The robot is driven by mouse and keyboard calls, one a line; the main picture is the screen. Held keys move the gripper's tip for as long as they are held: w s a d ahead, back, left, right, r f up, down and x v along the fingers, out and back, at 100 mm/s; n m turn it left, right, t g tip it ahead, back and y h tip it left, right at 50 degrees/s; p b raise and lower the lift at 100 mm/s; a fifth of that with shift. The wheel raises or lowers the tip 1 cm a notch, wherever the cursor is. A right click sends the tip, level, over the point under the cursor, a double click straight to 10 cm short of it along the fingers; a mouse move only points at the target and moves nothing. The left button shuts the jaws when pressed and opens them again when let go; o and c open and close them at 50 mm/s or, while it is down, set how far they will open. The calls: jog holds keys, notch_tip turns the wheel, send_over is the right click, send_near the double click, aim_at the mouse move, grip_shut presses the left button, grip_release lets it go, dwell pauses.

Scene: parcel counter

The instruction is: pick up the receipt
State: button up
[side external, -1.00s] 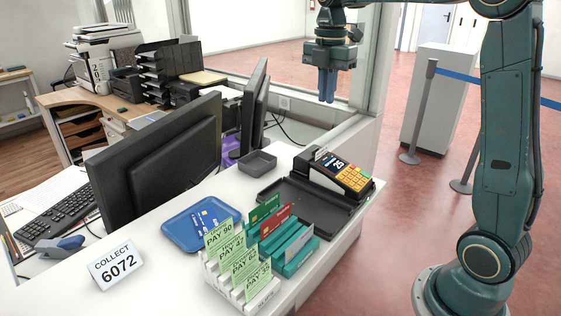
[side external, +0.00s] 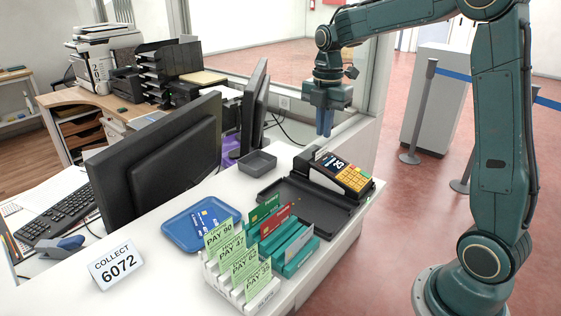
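A small white paper slip (side external: 321,153), which looks like the receipt, sticks up from the back end of the black card terminal (side external: 341,174). The terminal has yellow keys and a lit display. It stands at the right of the counter, by a black tray. My gripper (side external: 324,134) points down above and slightly behind the terminal, apart from the slip. Its blue fingers overlap in this view, so the gap between them cannot be judged. Nothing shows hanging from them.
Green PAY tickets (side external: 238,264) stand in a white rack at the front. Beside it, a teal holder (side external: 293,264) carries cards. A blue tray (side external: 180,232) holds a card. A grey bin (side external: 258,163), monitors (side external: 165,160) and a window post (side external: 381,60) stand nearby.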

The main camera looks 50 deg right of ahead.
jog(key=shift+f, duration=2.6)
grip_shut()
jog(key=shift+r, duration=0.15)
notch_tip(320, 180, up, 20)
